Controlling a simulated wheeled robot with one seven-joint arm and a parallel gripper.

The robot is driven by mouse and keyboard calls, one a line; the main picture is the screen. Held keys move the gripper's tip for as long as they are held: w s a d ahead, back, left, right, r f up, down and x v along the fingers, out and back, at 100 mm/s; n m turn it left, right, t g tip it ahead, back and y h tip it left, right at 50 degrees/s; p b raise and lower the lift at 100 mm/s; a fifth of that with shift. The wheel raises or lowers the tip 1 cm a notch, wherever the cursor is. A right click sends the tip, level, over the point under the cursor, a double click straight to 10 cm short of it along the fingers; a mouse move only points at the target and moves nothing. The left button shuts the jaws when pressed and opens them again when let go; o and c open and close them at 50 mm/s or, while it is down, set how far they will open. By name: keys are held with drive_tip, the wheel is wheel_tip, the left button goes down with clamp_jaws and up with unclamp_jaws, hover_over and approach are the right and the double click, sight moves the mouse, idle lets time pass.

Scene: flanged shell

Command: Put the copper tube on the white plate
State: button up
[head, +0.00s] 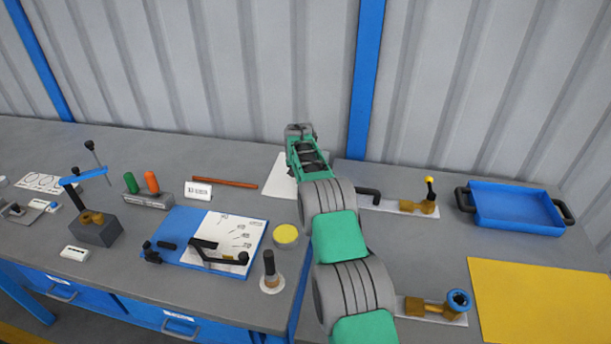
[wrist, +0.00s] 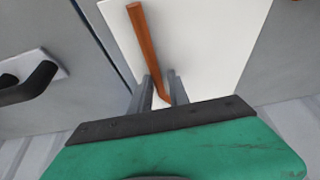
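The copper tube (wrist: 144,45) shows in the wrist view as an orange-brown rod over the white plate (wrist: 215,40), with a bend at its lower end. My gripper (wrist: 162,82) is over the plate with its two fingers apart, on either side of the tube's lower end. White shows between the tube and the right finger. I cannot tell whether the tube rests on the plate. In the head view my gripper (head: 299,130) and arm hide the tube and part of the white plate (head: 279,178).
A similar reddish-brown rod (head: 225,182) lies on the bench left of the plate. A black handle (head: 368,193) stands close to its right. A yellow-topped round item (head: 286,235) and a blue board (head: 190,224) lie nearer. A blue tray (head: 515,207) is far right.

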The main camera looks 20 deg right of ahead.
drive_tip(key=shift+s+d+f, duration=0.2)
drive_tip(key=shift+s+f, duration=0.25)
drive_tip(key=shift+f, duration=0.25)
drive_tip(key=shift+r+p, duration=0.2)
drive_tip(key=shift+p, duration=0.15)
drive_tip(key=w+b+v, duration=0.1)
drive_tip(key=b+v, duration=0.1)
drive_tip(key=v, duration=1.3)
drive_tip(key=s+a+r+n+y, duration=0.1)
drive_tip(key=s+a+r, duration=0.3)
drive_tip(key=s, duration=0.2)
drive_tip(key=s+a+r+n, duration=0.2)
drive_tip(key=s+a+r, duration=0.1)
drive_tip(key=s+r, duration=0.15)
drive_tip(key=s+a+f+n, duration=0.1)
drive_tip(key=s+a, duration=0.2)
drive_tip(key=s, duration=0.6)
drive_tip(key=s+a+f+n+y, duration=0.1)
drive_tip(key=s+a+f, duration=0.1)
drive_tip(key=s, duration=0.8)
drive_tip(key=s+a+f+n, duration=0.2)
drive_tip(key=s+a, duration=0.3)
drive_tip(key=s, duration=0.4)
drive_tip(key=shift+s+f+y, duration=0.2)
drive_tip(key=shift+s+y, duration=0.1)
drive_tip(key=shift+s, duration=0.1)
